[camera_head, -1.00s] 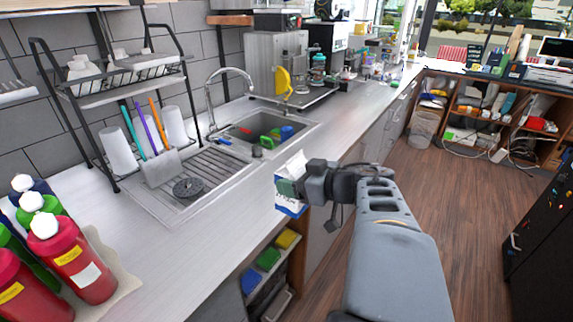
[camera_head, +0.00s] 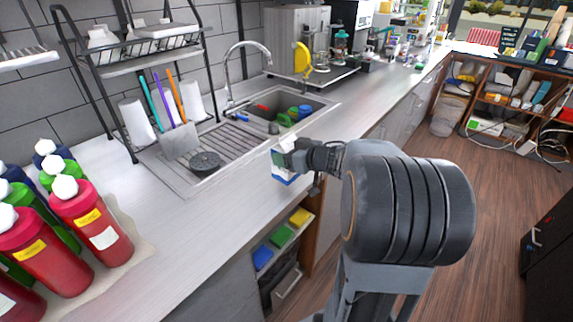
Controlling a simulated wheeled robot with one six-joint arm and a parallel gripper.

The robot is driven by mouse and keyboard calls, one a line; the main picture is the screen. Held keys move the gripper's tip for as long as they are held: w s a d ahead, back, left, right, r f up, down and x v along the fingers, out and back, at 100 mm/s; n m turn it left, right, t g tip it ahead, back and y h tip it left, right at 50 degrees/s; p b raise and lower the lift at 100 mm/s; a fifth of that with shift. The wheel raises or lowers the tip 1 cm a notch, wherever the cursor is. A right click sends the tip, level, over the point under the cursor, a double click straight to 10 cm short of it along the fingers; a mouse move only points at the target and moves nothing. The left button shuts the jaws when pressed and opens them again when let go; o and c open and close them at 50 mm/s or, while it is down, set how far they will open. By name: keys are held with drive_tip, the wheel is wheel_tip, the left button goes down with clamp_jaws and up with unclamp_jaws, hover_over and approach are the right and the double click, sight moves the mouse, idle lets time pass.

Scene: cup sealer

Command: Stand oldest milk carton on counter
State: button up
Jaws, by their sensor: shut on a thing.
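A small white and blue milk carton (camera_head: 284,172) shows at the front edge of the counter (camera_head: 215,218), a little below the sink. My gripper (camera_head: 290,157) is shut on it, coming from the right. The carton looks about upright, with its blue bottom edge downward. I cannot tell whether its base touches the counter. My gripper hides part of its upper right side. No date on the carton can be read.
A sink (camera_head: 285,110) with coloured items lies behind the carton. A drainboard with a black round disc (camera_head: 205,163) is to its left. Red bottles (camera_head: 92,222) stand at the lower left. Bare counter lies between the bottles and the carton.

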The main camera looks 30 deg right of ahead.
drive_tip(key=f, duration=0.1)
drive_tip(key=w+f, duration=0.1)
drive_tip(key=shift+f+b, duration=0.35)
drive_tip(key=shift+f, duration=0.6)
drive_tip(key=shift+s+f, duration=0.1)
drive_tip(key=shift+f, duration=0.05)
drive_tip(key=o, duration=1.3)
drive_tip(key=shift+f, duration=0.1)
drive_tip(key=shift+c, duration=0.2)
